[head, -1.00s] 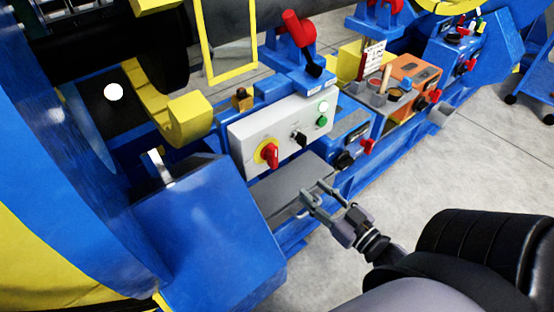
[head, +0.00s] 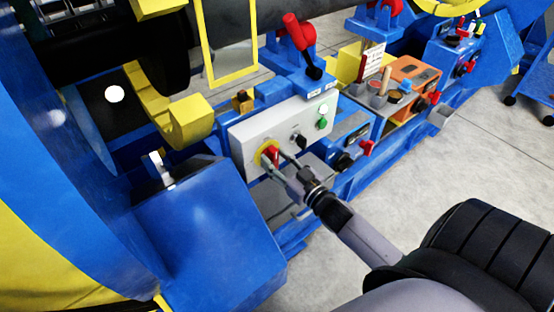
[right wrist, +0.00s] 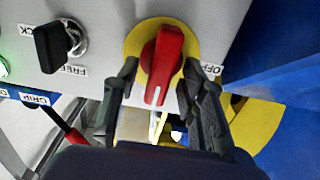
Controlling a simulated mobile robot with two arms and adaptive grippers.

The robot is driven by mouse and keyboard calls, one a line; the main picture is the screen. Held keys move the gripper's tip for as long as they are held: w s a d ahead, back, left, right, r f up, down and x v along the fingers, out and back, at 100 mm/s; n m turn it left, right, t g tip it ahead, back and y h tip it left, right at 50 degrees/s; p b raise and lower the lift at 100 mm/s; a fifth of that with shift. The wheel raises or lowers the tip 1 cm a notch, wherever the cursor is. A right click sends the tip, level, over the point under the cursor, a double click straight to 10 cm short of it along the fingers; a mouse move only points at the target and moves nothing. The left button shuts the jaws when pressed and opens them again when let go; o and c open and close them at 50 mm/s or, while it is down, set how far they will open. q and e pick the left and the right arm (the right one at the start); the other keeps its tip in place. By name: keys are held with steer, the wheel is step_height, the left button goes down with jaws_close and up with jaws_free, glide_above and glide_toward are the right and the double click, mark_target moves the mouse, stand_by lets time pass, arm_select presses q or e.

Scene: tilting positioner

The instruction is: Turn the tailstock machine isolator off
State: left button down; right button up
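The isolator is a red rotary knob (head: 271,153) on a yellow round plate, at the left end of the grey control panel (head: 243,133). In the right wrist view the red knob (right wrist: 163,62) has a white pointer line at its lower end. An OFF label (right wrist: 211,69) sits to the right of the yellow plate. My right gripper (head: 281,165) is at the knob; its fingers (right wrist: 160,80) are open, one on each side of it. A gap shows at the left finger; the right finger is very close, and contact is unclear. My left gripper is not in view.
A black selector switch (right wrist: 55,46) with a FREE label is beside the isolator on the same panel. A green button (head: 322,124) is at the panel's far end. A blue sloped housing (head: 205,230) stands at the near left. Open floor (head: 440,180) lies to the right.

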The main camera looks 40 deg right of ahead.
steer(key=c, duration=0.3)
jaws_close()
